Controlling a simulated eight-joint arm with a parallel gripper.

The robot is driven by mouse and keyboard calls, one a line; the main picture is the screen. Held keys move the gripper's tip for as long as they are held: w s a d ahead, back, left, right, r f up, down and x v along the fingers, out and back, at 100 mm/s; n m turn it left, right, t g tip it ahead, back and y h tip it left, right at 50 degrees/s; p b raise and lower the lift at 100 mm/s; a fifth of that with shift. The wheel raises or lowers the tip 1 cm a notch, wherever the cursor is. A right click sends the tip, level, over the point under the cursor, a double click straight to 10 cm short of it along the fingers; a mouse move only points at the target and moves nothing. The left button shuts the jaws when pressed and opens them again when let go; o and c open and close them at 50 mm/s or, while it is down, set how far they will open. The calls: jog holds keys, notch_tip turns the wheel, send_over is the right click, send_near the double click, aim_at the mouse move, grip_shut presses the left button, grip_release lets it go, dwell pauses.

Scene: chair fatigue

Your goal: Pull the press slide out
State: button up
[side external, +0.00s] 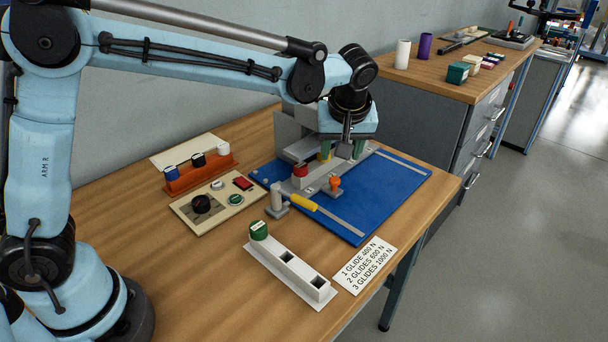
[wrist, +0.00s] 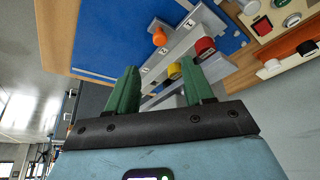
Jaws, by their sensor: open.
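The press (side external: 293,130) stands on a blue base plate (side external: 395,183). A grey slide (side external: 315,187) with an orange knob (side external: 335,183) lies low at its front; the slide's numbered grey top (wrist: 165,54) and the orange knob (wrist: 159,37) show in the wrist view. A red-topped piece (side external: 300,170) sits at the left of the slide, and a yellow piece (wrist: 174,71) is in the middle. My gripper (side external: 341,155) is open, with green fingers (wrist: 158,72) pointing down at the slide area. The yellow piece lies between the fingers in the picture; I cannot tell whether they touch it.
A yellow-handled lever (side external: 303,201) lies in front of the press. A control panel (side external: 218,202) and an orange rack (side external: 199,174) stand to the left. A white holder (side external: 290,275) with a green-topped piece (side external: 258,230) and a load card (side external: 364,265) lie in front.

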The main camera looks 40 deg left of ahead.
aim_at(336, 179)
jog(key=x, duration=1)
jog(key=shift+a+f, duration=0.1)
jog(key=shift+f, duration=0.15)
jog(key=shift+c, duration=0.2)
grip_shut()
